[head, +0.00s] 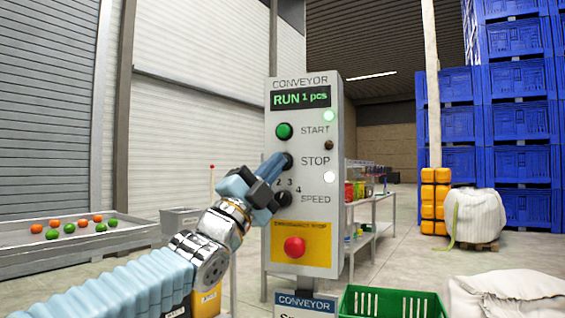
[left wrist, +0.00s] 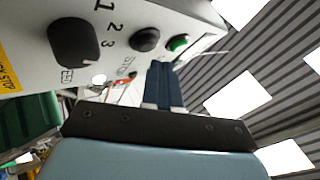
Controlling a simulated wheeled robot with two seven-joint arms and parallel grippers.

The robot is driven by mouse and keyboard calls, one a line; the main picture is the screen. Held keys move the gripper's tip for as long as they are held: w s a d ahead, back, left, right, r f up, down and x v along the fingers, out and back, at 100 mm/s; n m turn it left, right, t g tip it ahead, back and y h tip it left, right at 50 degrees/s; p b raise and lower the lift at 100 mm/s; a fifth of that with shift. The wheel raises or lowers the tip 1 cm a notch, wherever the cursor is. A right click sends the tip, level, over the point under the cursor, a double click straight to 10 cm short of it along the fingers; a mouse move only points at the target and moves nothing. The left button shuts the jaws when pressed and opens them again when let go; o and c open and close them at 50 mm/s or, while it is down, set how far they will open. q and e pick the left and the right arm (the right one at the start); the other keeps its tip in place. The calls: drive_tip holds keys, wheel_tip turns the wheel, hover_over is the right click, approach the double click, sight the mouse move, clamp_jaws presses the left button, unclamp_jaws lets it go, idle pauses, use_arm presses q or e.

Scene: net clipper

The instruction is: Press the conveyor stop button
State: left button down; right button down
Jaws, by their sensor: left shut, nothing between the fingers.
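The conveyor control panel (head: 338,220) stands upright in the middle of the head view; its display (head: 300,98) reads "RUN 1 pcs". The black stop button (head: 288,161) sits below the green start button (head: 284,131), partly behind my left fingertips. My left gripper (head: 272,168) is shut and empty, its tips close in front of the stop button. In the left wrist view the shut fingers (left wrist: 160,80) point toward the panel, near the black stop button (left wrist: 146,39) and the green start button (left wrist: 179,43). I cannot tell whether they touch the stop button. My right gripper is not in view.
The speed knob (head: 283,199) and red emergency stop button (head: 294,247) are lower on the panel. A green crate (head: 392,302) and a white sack (head: 505,293) are at lower right. A tray with orange and green balls (head: 35,258) is at left.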

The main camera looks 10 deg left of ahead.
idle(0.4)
use_arm(q)
drive_tip(key=shift+w, duration=0.4)
drive_tip(key=shift+w+d, duration=0.1)
drive_tip(key=shift+w, duration=0.3)
idle(0.6)
drive_tip(key=shift+s+b, duration=0.6)
drive_tip(key=shift+s, duration=0.2)
